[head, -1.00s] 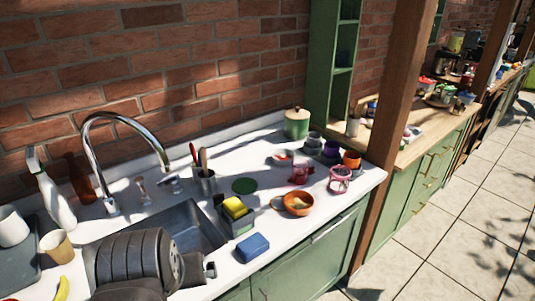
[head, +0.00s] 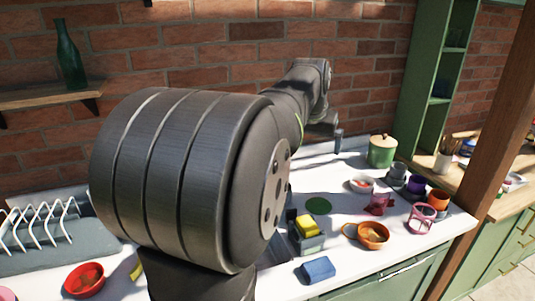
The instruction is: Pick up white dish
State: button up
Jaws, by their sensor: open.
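A small white dish (head: 352,184) with something red in it sits on the white counter, left of the stacked cups near the back. My gripper (head: 331,134) is small and far off at the end of my arm, near the brick wall. It is above and left of the dish, apart from it, and appears open and empty. My large dark arm fills the middle of the view and hides the sink and tap.
A green lidded pot (head: 382,151) stands behind the dish. A pink glass (head: 378,205), purple cup (head: 416,184) and orange bowl (head: 372,235) stand nearby. A caddy with a yellow sponge (head: 306,232) and a blue sponge (head: 318,269) lie at the front. A dish rack (head: 40,235) is at left.

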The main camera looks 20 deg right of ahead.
jog(key=w+d+f+m, duration=0.1)
jog(key=w+d+f, duration=0.15)
jog(key=d, duration=0.35)
jog(key=w+d+f, duration=0.1)
jog(key=w+d, duration=0.3)
jog(key=d, duration=0.2)
jog(key=m+g, duration=0.1)
jog(key=m, duration=0.1)
send_over(362, 185)
jog(key=s+a, duration=0.2)
jog(key=a, duration=0.1)
notch_tip(362, 185, down, 20)
jog(key=shift+s+d, duration=0.15)
jog(key=shift+x, duration=2.85)
jog(key=shift+r, duration=0.1)
jog(key=c, duration=0.8)
